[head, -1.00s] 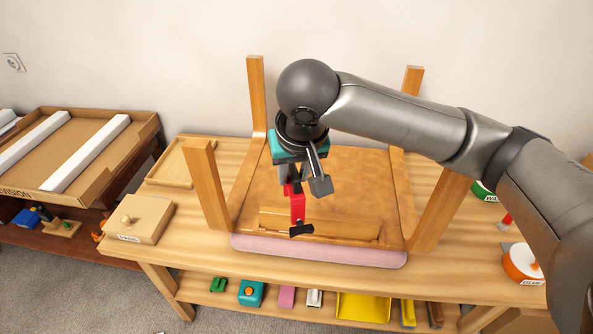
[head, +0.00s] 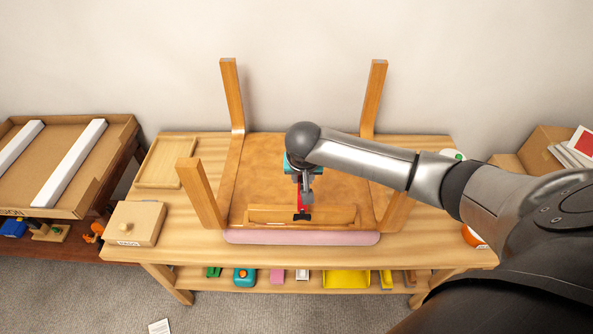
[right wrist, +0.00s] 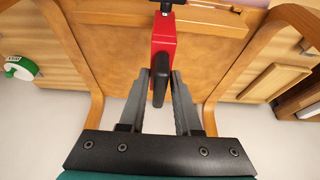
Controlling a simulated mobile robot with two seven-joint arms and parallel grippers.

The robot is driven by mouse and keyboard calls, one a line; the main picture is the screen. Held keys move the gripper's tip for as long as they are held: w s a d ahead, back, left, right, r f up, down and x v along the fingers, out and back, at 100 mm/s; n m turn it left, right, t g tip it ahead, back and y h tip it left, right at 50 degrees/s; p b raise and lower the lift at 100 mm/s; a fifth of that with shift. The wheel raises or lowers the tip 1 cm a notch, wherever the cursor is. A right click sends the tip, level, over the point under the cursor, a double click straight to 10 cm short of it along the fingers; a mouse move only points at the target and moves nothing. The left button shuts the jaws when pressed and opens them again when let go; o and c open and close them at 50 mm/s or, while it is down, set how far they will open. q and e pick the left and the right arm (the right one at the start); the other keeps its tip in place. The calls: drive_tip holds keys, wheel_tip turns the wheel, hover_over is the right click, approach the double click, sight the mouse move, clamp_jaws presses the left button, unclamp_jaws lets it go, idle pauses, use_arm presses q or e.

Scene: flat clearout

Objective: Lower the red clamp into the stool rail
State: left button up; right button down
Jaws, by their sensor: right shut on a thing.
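The red clamp (head: 306,196) is in my right gripper (head: 303,182), upright, with a black foot at its lower end. In the right wrist view the clamp (right wrist: 164,38) has a black handle between the two fingers (right wrist: 160,84), which are shut on it. The stool (head: 232,165) lies upside down on the workbench, legs up. Its front stool rail (head: 270,214) is a wooden bar above the pink seat edge. The clamp's lower end overlaps the rail in the head view; I cannot tell whether they touch. My left gripper is out of view.
The upright stool legs (head: 201,195) stand around the work area. A wooden box (head: 135,222) and a shallow tray (head: 166,162) sit left on the workbench (head: 210,255). A cardboard carton (head: 85,190) stands farther left. Several small things lie on the lower shelf.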

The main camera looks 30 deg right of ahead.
drive_tip(key=shift+r, duration=0.1)
drive_tip(key=shift+p, duration=0.6)
wheel_tip(320, 180, down, 4)
drive_tip(key=shift+r+b, duration=0.25)
drive_tip(key=shift+b, duration=0.85)
drive_tip(key=shift+f+b, duration=0.3)
drive_tip(key=shift+f, duration=0.5)
drive_tip(key=shift+p, duration=0.65)
drive_tip(key=shift+p, duration=0.3)
drive_tip(key=shift+a, duration=0.1)
drive_tip(key=shift+f+b, duration=0.85)
drive_tip(key=shift+f, duration=1)
